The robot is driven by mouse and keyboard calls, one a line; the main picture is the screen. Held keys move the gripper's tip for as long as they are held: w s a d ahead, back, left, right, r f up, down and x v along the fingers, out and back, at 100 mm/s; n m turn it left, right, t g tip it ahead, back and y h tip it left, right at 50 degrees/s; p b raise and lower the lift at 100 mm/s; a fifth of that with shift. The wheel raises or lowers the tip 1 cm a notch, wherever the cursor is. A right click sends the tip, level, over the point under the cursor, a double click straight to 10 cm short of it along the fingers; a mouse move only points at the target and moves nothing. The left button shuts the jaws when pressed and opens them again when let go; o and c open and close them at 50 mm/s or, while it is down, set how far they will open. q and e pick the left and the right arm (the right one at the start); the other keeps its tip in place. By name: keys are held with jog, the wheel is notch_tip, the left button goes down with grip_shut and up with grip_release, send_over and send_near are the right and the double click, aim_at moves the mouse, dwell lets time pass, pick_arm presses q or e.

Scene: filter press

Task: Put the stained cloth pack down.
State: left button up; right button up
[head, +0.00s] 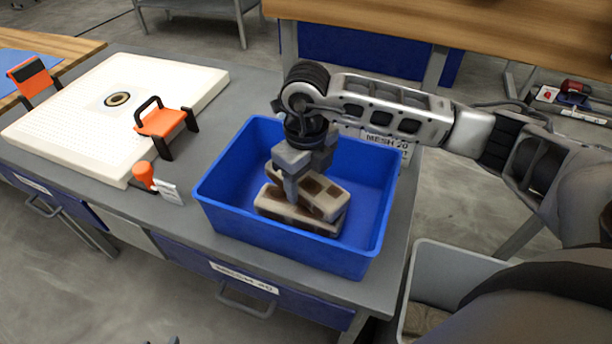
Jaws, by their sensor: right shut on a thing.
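My right gripper (304,180) reaches down into a blue bin (285,246) on the grey bench. It is shut on a stained cloth pack (330,192), a beige block with brown patches. The held pack is tilted and lies over another beige pack (296,214) in the bin. Whether the two touch is hard to tell. The gripper hides part of the held pack.
A white perforated plate (75,105) with orange-and-black handles lies left of the bin, beside an orange knob (143,171). A grey bin (455,262) with something brown inside stands low at the right. Bare bench shows between plate and blue bin.

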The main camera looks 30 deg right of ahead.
aim_at(306, 178)
jog(key=o, duration=1)
jog(key=shift+f, duration=0.1)
jog(key=shift+o, duration=0.2)
notch_tip(306, 178, up, 12)
jog(key=b, duration=0.1)
